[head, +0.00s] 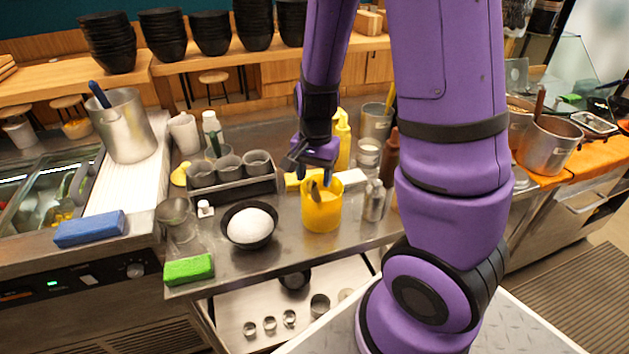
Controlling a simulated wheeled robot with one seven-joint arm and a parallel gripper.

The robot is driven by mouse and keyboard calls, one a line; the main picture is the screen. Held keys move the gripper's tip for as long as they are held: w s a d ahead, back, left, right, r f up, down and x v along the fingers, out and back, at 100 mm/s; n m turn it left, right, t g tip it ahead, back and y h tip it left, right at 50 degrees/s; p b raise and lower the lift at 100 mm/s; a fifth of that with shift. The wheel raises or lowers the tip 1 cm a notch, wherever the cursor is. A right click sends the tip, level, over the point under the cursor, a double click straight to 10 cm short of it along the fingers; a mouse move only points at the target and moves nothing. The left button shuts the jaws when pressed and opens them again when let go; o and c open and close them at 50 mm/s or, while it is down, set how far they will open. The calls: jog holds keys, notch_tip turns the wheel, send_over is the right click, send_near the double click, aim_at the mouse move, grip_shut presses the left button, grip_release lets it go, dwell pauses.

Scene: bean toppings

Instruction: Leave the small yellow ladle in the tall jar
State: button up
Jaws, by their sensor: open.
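My gripper (308,172) is open, fingers pointing down, just above and behind a yellow tub (321,212). A brownish handle or utensil end shows at the tub's mouth, and I cannot tell whether a finger touches it. A small yellow item (180,174), possibly the ladle, lies left of the grey cup rack. A tall clear glass jar (177,220) stands at the left of the steel counter, seemingly empty. I cannot tell for certain which yellow piece is the small ladle.
A black bowl (249,244) with a white mound sits between the glass jar and the tub. A grey cup rack (232,184), yellow bottle (342,142), shakers (374,202) and a green sponge (188,269) crowd the counter.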

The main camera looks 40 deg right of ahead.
notch_tip(320, 180, up, 8)
jog(key=shift+d+r, duration=0.15)
dwell(0.3)
jog(key=shift+w, duration=0.1)
dwell(0.3)
jog(key=s+a+r+n+t, duration=0.2)
jog(key=s+a+r+n, duration=0.1)
jog(key=s+r+n, duration=0.2)
jog(key=s+a+r+n+t, duration=0.3)
jog(key=s+r+n, duration=0.3)
jog(key=s+r, duration=0.3)
notch_tip(320, 180, up, 4)
jog(key=shift+s+f+t+h, duration=0.15)
jog(key=shift+s+t+h, duration=0.05)
jog(key=shift+t+h, duration=0.1)
